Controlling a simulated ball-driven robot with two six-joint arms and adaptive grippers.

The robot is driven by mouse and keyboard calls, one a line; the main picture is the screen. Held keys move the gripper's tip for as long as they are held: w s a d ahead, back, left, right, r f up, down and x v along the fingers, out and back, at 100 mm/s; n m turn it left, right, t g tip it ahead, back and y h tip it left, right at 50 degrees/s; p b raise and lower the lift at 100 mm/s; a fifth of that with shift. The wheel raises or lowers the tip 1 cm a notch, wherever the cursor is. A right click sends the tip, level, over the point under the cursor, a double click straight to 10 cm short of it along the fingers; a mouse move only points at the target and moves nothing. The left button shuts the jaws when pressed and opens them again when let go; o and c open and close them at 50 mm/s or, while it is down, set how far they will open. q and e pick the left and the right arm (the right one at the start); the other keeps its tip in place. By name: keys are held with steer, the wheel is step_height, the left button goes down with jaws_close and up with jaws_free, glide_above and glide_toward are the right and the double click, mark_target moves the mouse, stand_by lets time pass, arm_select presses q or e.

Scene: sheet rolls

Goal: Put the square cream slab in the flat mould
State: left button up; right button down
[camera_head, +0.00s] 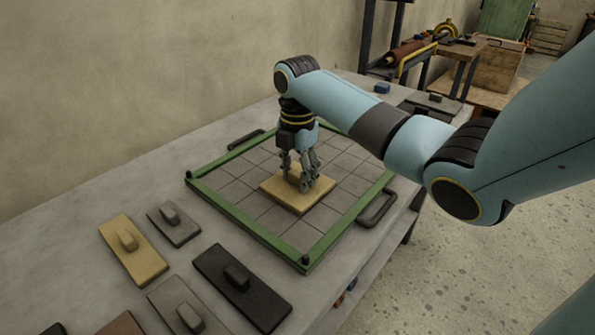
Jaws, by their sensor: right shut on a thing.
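The square cream slab (290,203) lies inside the flat mould, over the grey gridded floor near its middle. The flat mould has a green rim (253,232) and a dark handle on each of two sides. My right gripper (304,187) points straight down over the slab and is shut on it, probably at a knob that the fingers hide. The slab looks flat and level. I cannot tell whether it touches the mould floor or hangs just above it. My left gripper is out of view.
On the grey table left and in front of the mould lie a yellow slab (146,262), a small grey slab (181,232), a black slab (262,300) and another grey slab (172,296), each with a knob. Bare table (60,220) lies at the left.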

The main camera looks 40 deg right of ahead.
mark_target(298, 173)
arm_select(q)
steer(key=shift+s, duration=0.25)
arm_select(e)
steer(key=shift+f, duration=0.25)
steer(key=shift+f, duration=0.15)
steer(key=c, duration=0.7)
jaws_free()
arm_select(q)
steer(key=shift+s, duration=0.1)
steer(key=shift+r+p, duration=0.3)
arm_select(e)
step_height(298, 173, up, 12)
steer(key=shift+r, duration=0.15)
